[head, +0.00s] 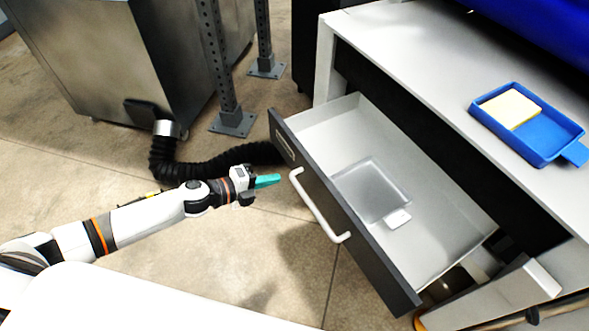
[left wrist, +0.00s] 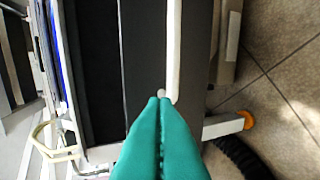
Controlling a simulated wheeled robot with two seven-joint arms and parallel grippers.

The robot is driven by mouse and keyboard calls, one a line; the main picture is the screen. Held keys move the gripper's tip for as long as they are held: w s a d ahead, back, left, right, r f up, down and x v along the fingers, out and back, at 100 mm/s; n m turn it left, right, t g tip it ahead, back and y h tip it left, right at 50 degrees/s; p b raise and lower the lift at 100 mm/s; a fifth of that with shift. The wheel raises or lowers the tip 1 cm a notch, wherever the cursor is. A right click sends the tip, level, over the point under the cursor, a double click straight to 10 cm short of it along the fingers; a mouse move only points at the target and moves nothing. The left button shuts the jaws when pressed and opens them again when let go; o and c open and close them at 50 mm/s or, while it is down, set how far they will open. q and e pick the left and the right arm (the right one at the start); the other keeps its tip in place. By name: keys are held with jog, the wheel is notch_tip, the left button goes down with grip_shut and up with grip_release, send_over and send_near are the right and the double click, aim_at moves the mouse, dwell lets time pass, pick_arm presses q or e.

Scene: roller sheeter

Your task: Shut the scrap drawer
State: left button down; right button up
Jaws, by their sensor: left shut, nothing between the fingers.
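The scrap drawer (head: 445,237) is pulled out of the white cabinet, with a dark front panel (head: 372,258) and a white bar handle (head: 318,207). A clear, shallow tray-like piece with a small white tab lies inside it. My left gripper (head: 268,181) has teal fingers, shut and empty, just left of the drawer front near the handle's upper end. In the left wrist view the teal fingertips (left wrist: 160,100) point toward the dark front, by the end of the handle (left wrist: 173,50); I cannot tell whether they touch. My right gripper is not visible.
A blue tray (head: 553,148) with a yellow block (head: 511,109) sits on the cabinet top (head: 400,40). A black corrugated hose (head: 215,159) runs on the floor behind my left arm. Metal posts (head: 217,60) and a steel cabinet (head: 165,60) stand at the back left.

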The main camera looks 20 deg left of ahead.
aim_at(305, 168)
pick_arm(q)
jog(key=x, duration=0.6)
jog(key=shift+w+d+r, duration=0.1)
jog(key=shift+r, duration=0.25)
jog(key=shift+w+d+p, duration=0.3)
jog(key=shift+w+d, duration=0.1)
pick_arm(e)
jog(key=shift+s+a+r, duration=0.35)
pick_arm(q)
jog(key=shift+w+d, duration=0.1)
